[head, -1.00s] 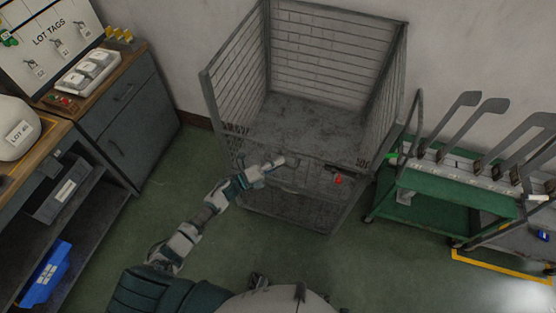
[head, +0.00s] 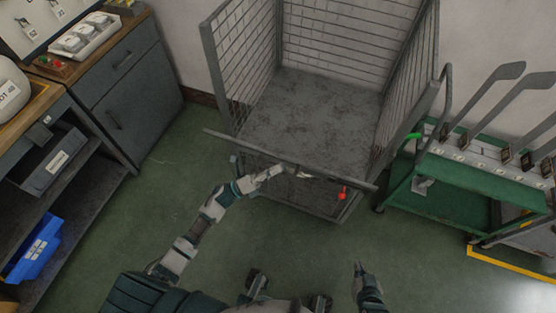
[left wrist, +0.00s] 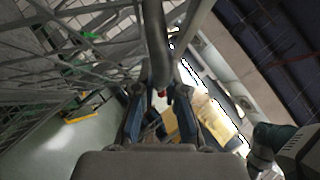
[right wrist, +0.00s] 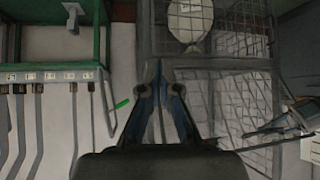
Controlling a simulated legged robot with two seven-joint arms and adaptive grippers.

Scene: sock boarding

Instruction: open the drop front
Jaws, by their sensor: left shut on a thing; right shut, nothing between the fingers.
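The grey wire cage cart (head: 212,65) stands against the wall. Its drop front (head: 235,142) shows as a long grey rail across the near side, tilted out of the frame towards me. A red knob (head: 342,195) sits near the rail's right part. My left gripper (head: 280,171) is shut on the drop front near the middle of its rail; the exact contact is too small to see. In the left wrist view a grey bar (left wrist: 155,40) runs between the fingers (left wrist: 160,88). My right gripper (head: 358,268) is shut and empty, apart from the cart, low over the floor.
A green trolley (head: 440,190) with upright boarding forms stands close to the cart's right. A dark cabinet (head: 135,85) and workbench are at the left, with a blue bin (head: 35,248) below. Green floor is clear between cabinet and cart.

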